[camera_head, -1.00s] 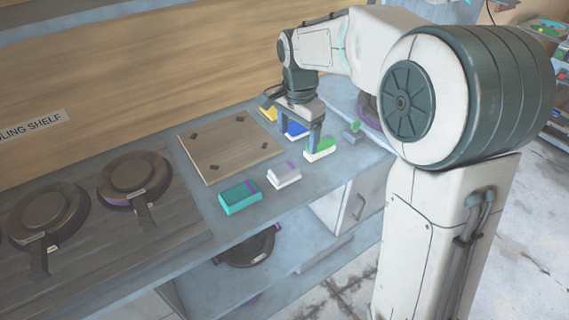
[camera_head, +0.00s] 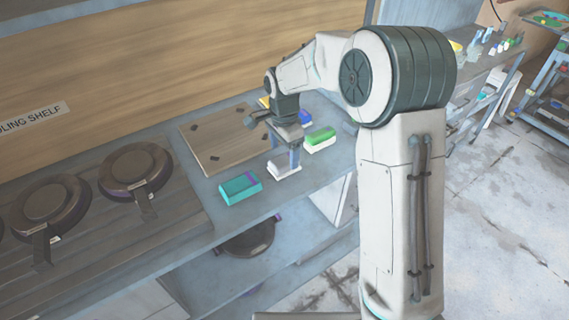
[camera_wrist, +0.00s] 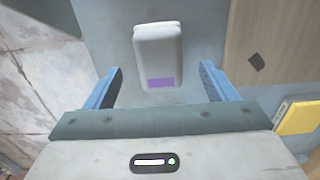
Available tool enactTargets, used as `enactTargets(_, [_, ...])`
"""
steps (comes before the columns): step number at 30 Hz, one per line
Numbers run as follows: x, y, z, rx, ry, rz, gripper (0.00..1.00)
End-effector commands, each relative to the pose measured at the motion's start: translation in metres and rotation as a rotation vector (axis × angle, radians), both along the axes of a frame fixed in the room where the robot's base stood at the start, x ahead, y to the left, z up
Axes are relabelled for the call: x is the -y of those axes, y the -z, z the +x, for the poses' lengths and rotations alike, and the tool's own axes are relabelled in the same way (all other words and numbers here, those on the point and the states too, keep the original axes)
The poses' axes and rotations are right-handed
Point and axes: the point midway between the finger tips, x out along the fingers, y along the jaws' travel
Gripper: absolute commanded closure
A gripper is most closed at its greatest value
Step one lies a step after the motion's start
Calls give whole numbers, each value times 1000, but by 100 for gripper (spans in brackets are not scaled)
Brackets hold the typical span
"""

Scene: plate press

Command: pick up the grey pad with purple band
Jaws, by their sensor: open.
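The grey pad with purple band (camera_wrist: 158,52) lies on the bench top, ahead of my fingers in the wrist view. Its purple band (camera_wrist: 160,83) is at the end nearest my gripper. In the head view the pad (camera_head: 284,170) is pale, and my gripper partly covers it. My gripper (camera_wrist: 160,88) is open and empty. Its two blue fingers stand wide on either side of the pad's near end, with gaps on both sides. In the head view my gripper (camera_head: 292,160) is over the pad. I cannot tell the exact height between them.
A teal pad (camera_head: 240,187) lies left of the grey pad, and a green and white pad (camera_head: 320,138) lies right. A blue pad (camera_head: 305,117) and a yellow pad (camera_wrist: 299,118) are close by. A wooden board (camera_head: 215,150) lies behind. Round plates (camera_head: 135,170) stand at left.

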Motion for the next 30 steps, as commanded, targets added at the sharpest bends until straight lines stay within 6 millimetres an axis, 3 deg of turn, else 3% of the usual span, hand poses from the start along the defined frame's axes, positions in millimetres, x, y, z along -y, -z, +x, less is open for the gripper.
enactTargets(7, [2, 36, 0, -3, -1, -1, 22])
enactTargets(16, [2, 43, 0, 0, 0, 0, 22])
enactTargets(17, [2, 43, 0, 0, 0, 0, 25])
enactTargets(22, [2, 43, 0, 0, 0, 0, 70])
enactTargets(30, [2, 43, 0, 0, -1, 0, 70])
